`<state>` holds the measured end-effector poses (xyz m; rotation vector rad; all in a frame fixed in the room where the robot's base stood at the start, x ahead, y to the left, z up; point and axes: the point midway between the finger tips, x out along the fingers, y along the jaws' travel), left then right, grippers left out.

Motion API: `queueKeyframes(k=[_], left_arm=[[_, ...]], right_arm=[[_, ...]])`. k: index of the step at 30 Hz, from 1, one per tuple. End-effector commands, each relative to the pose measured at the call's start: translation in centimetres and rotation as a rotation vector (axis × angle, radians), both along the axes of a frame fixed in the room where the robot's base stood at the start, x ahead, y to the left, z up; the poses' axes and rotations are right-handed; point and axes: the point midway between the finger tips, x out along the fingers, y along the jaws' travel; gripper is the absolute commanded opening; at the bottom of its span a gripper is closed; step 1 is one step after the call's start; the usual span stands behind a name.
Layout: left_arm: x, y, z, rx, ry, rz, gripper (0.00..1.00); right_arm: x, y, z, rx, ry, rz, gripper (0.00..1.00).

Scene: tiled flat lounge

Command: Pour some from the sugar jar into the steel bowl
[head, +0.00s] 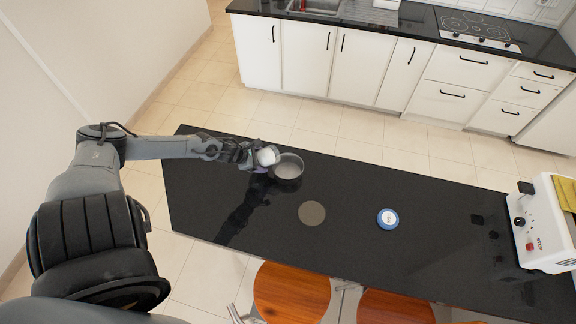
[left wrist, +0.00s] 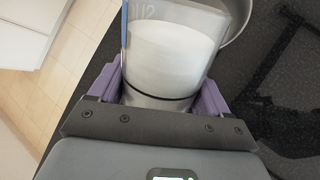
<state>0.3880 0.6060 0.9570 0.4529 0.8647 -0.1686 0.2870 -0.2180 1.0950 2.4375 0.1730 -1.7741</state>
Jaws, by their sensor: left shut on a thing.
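The sugar jar (head: 268,156) is a clear container with white contents, at the left part of the black counter. My left gripper (head: 250,156) is shut on it. In the left wrist view the jar (left wrist: 168,50) sits between the purple fingers, with white sugar filling much of it and a dark band low around it. The steel bowl (head: 288,169) is right beside the jar, to its right, on the counter. Its rim also shows behind the jar in the left wrist view (left wrist: 238,22). I cannot tell whether jar and bowl touch. My right gripper is not in view.
On the black counter (head: 345,231) lie a grey-brown disc (head: 312,213) and a blue-rimmed round item (head: 387,219). A white appliance (head: 545,225) with a red button stands at the right end. Wooden stools (head: 292,292) are at the front edge. Counter around the discs is free.

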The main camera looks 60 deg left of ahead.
Motion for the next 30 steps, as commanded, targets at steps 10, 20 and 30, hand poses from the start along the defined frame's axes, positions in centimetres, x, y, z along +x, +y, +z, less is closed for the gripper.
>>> queueKeyframes(k=[10,20,30], left_arm=[[0.12,0.05,0.48,0.022,0.029,-0.001,0.35],[0.12,0.04,0.7,0.041,0.059,0.0,0.35],[0.08,0.03,0.97,0.061,0.09,-0.001,0.35]], right_arm=[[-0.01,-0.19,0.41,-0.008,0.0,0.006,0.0],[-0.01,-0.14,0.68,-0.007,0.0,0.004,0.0],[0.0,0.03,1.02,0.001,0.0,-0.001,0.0]])
